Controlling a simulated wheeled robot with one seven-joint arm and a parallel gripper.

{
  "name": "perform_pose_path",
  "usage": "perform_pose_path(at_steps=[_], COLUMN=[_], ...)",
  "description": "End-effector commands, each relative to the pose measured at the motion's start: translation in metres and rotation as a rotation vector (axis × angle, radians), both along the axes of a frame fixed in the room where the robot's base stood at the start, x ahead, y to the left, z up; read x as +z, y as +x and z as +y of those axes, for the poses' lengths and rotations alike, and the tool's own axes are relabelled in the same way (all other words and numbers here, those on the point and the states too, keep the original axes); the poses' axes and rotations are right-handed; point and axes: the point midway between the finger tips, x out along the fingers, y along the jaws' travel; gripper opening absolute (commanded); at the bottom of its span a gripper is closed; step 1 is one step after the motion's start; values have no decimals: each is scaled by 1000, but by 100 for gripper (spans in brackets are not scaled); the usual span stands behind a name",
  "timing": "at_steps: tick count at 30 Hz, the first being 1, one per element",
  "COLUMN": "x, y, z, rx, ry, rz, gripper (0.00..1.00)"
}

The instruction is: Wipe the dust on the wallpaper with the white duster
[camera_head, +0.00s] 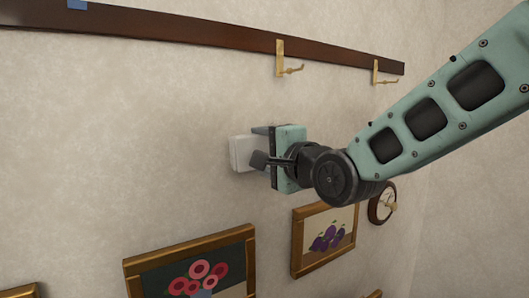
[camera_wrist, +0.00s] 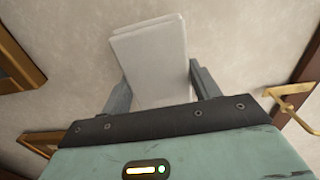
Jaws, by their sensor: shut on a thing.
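My gripper (camera_head: 265,152) is shut on the white duster (camera_head: 241,153), a pale block at or very close to the wallpaper (camera_head: 150,140). In the wrist view the duster (camera_wrist: 150,60) sits between the two grey fingers (camera_wrist: 160,88) and extends beyond them toward the wall. I cannot tell for sure whether its far face touches the wall. The wallpaper is beige and mottled. No distinct dust patch stands out in either view; part of the wall is hidden behind my gripper and arm.
A dark wooden rail (camera_head: 190,33) with brass hooks (camera_head: 282,60) runs above. Below are a framed flower picture (camera_head: 195,268), a framed plum picture (camera_head: 325,238) and a round clock (camera_head: 382,203). The wall left of the duster is clear. A brass hook (camera_wrist: 290,92) is near my gripper in the wrist view.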

Motion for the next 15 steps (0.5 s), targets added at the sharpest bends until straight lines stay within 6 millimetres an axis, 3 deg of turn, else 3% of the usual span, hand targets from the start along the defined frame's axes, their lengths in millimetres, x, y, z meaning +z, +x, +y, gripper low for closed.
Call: perform_pose_path(at_steps=[10,15], x=[1,0], y=[5,9], z=[3,-5], rx=[0,-3], ry=[1,2], rz=[-2,-3], gripper=[43,43])
